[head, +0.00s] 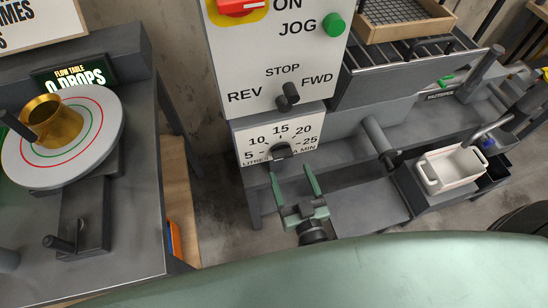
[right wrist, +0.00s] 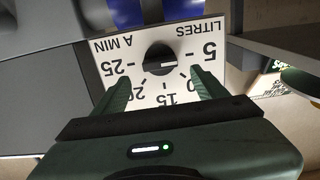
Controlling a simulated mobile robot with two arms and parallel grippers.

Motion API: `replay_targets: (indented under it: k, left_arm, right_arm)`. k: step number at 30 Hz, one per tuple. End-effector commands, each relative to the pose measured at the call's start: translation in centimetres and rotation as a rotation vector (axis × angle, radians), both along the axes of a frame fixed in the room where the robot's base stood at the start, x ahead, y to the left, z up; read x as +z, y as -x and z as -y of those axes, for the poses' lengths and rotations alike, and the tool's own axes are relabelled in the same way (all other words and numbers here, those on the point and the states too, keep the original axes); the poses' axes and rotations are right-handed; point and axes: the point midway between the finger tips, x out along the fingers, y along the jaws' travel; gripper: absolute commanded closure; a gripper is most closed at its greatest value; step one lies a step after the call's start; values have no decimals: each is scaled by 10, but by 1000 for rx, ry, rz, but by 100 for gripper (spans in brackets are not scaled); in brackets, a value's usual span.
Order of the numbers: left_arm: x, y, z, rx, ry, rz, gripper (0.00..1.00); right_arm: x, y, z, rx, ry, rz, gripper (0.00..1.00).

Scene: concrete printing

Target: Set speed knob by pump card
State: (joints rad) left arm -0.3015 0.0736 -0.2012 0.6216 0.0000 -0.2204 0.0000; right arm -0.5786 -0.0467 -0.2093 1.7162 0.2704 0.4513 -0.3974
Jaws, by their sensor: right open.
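The speed knob (head: 280,152) is a black knob on a white dial plate (head: 243,151), marked from 5 to 25 litres a minute. It also shows in the right wrist view (right wrist: 159,59), upside down, its pale pointer line towards the 5 side. My right gripper (head: 292,172) is open and empty, just in front of the dial. No pump card can be made out. My left gripper is out of view.
Above the dial are a REV/STOP/FWD switch (head: 288,95), a green JOG button (head: 334,25) and a red switch (head: 238,6). A flow table (head: 105,135) with a brass cup (head: 52,120) stands left. A white tub (head: 450,170) stands right.

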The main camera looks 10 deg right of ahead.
Motion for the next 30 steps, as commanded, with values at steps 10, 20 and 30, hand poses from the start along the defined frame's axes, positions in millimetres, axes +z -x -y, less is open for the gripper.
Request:
replay_targets:
  k: [10, 20, 30]
  left_arm:
    - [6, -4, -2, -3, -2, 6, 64]
    - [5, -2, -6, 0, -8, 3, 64]
    - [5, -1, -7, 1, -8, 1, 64]
  right_arm:
    - [0, -47, -1, 1, 1, -2, 27]
    - [-1, -51, -2, 1, 1, -2, 27]
    - [-1, -50, -2, 1, -1, -2, 90]
